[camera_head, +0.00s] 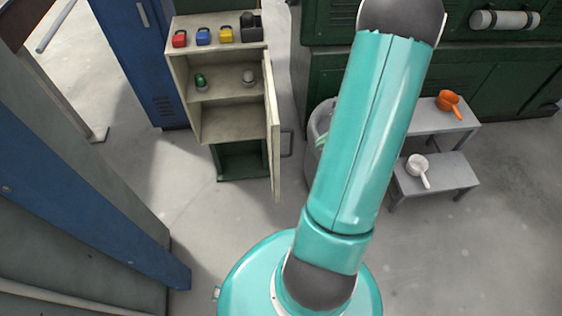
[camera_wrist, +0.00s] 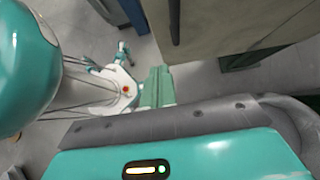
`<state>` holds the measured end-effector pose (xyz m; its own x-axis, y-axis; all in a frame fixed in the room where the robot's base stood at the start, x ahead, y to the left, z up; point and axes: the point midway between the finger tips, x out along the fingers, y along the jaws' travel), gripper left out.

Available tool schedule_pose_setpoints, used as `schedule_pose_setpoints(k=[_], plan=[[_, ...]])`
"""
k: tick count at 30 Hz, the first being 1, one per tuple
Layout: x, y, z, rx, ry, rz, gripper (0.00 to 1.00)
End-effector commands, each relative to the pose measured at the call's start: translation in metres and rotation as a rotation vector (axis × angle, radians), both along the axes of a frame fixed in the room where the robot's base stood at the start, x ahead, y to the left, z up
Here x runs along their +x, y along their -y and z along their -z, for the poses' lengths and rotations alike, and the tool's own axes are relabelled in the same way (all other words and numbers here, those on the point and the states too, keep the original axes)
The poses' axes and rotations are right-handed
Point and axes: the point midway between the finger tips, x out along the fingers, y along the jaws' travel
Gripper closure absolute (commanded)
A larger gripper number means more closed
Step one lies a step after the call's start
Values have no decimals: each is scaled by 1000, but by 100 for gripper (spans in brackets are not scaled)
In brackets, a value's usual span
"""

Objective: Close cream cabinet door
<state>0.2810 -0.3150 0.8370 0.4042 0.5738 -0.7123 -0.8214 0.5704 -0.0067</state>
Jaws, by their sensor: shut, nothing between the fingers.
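The cream cabinet (camera_head: 228,118) stands left of centre in the head view, with its shelves exposed. Its cream door (camera_head: 272,130) is swung wide open and seen nearly edge-on, with a dark handle (camera_head: 288,141) on its right face. In the wrist view, a large beige-grey panel (camera_wrist: 215,28), apparently the door, fills the top right. My gripper (camera_wrist: 158,85) shows pale green fingers together, empty, below this panel. I cannot tell whether they touch it. In the head view my teal arm hides most of the gripper.
A grey bin (camera_head: 318,122) stands right of the door. A grey step stand (camera_head: 440,172) is further right. Floor before the cabinet is clear.

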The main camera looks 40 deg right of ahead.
Motion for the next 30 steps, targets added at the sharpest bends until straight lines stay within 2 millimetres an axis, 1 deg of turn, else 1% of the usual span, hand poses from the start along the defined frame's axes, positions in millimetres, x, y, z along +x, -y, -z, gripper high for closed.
schedule_pose_setpoints(k=[1, 3, 8, 20, 24, 30], plan=[[-2, 3, 3, 6, -3, 11, 100], [-2, 4, 6, 7, -3, 15, 100], [6, -5, 19, 8, -2, 12, 100], [36, -52, 75, 8, -4, 8, 100], [50, -71, 73, 4, -1, 6, 100], [59, -85, 73, 4, -2, 9, 100]])
